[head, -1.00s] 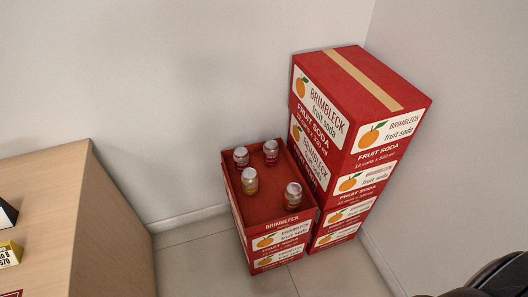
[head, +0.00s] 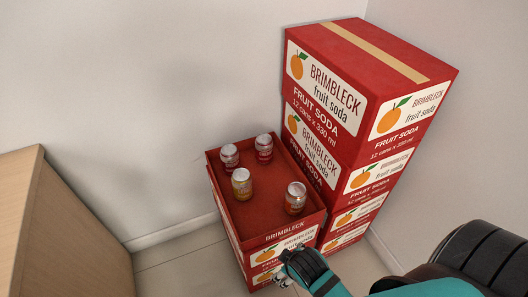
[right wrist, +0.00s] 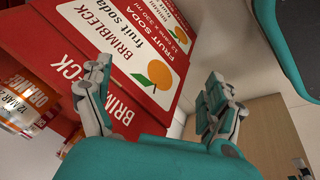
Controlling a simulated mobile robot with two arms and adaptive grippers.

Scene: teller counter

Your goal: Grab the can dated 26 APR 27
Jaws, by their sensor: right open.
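Several cans stand upright in an open red box in the head view: a red can at back left (head: 229,157), another red can at back right (head: 264,149), a yellow can (head: 242,184) and an orange can (head: 295,199). Their dates cannot be read in the head view. My right gripper (head: 292,268) is open and empty, low at the box's front right corner. In the right wrist view, a can marked "ORANGE" (right wrist: 38,92) is at the left edge, outside the jaws; lettering on it seems to include "MAR".
The open red box (head: 218,185) tops a low stack. A taller stack of closed Brimbleck boxes (head: 335,100) stands close on its right. A wooden counter (head: 60,230) is at left, walls are behind and right. Bare floor (head: 185,258) lies between counter and boxes.

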